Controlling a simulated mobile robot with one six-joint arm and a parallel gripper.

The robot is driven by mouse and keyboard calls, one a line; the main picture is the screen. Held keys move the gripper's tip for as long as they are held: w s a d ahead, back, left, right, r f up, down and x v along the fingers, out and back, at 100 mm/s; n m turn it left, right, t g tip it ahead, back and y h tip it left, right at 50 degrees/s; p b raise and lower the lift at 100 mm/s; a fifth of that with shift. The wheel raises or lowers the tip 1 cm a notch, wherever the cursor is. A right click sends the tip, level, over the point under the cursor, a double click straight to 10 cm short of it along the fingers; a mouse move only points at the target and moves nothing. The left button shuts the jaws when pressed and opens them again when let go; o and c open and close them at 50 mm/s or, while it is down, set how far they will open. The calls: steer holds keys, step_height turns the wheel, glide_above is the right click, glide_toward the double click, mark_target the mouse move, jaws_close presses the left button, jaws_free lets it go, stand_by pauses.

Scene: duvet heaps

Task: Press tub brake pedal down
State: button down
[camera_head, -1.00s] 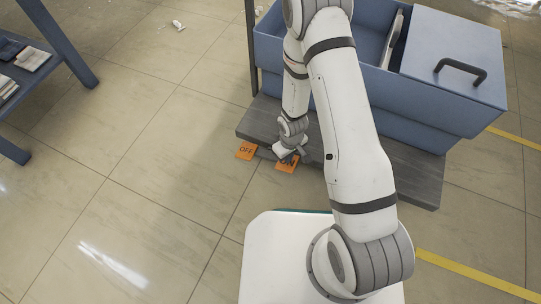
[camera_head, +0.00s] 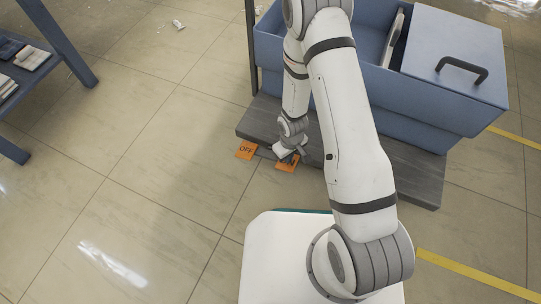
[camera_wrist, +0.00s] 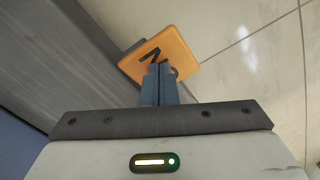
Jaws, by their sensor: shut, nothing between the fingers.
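The blue tub (camera_head: 425,108) stands on a dark grey base (camera_head: 415,180) at the upper right of the head view. Two orange pedals show at the base's near left edge. The left pedal (camera_head: 246,150) is marked OFF. The right pedal (camera_head: 285,167) is partly hidden by my gripper (camera_head: 291,158); it was marked ON in the earlier view. In the wrist view my gripper (camera_wrist: 160,84) is shut and empty, its fingertips over the orange ON pedal (camera_wrist: 175,45) and covering part of its lettering. I cannot tell whether they touch it or how far it is pressed.
A dark shelf (camera_head: 62,45) with folded items stands at the left. A small white object (camera_head: 178,25) lies on the floor.

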steer(key=shift+f+b, duration=1.6)
steer(key=shift+f, duration=0.1)
step_height(320, 180, up, 7)
steer(key=p, duration=0.7)
steer(key=shift+r, duration=0.15)
